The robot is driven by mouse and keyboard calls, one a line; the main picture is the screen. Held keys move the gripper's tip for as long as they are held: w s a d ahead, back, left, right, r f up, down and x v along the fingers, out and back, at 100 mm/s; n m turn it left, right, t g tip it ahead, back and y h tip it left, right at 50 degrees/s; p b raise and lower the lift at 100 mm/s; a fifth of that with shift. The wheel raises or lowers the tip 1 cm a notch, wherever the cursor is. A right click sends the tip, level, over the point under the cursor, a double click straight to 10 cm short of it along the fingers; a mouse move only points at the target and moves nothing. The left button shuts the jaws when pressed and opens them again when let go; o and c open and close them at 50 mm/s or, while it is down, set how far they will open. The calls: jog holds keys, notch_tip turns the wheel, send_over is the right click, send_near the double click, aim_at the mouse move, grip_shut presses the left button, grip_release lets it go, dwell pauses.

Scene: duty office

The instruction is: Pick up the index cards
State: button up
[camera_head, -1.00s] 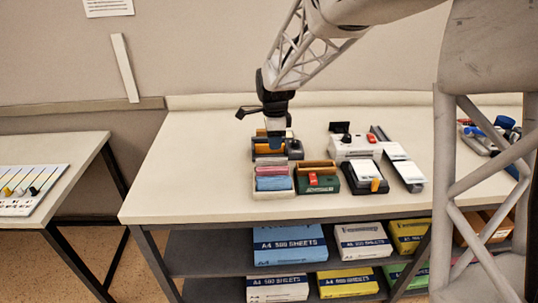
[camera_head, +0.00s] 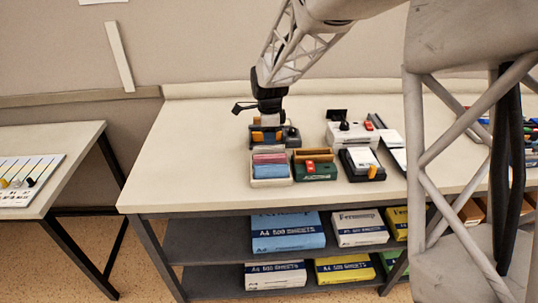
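No item can be surely told as index cards at this size. Pink and blue card-like stacks (camera_head: 270,171) sit in a white open box (camera_head: 271,183) near the front of the table. White sheets or cards (camera_head: 361,160) also lie in a black holder (camera_head: 368,176) to the right. My gripper (camera_head: 269,122) points down over the dark items behind the white box, beside an orange piece (camera_head: 257,137). Its fingertips are small and merge with the items there, so I cannot tell whether they are open, shut or touching anything.
A green box (camera_head: 315,172) with a tan divider and red piece stands right of the white box. A white device (camera_head: 350,134) stands behind the black holder. The tabletop (camera_head: 190,160) is clear on the left. Paper packs (camera_head: 287,232) fill the shelves below.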

aim_at(269, 146)
jog(key=shift+f, duration=2.55)
grip_shut()
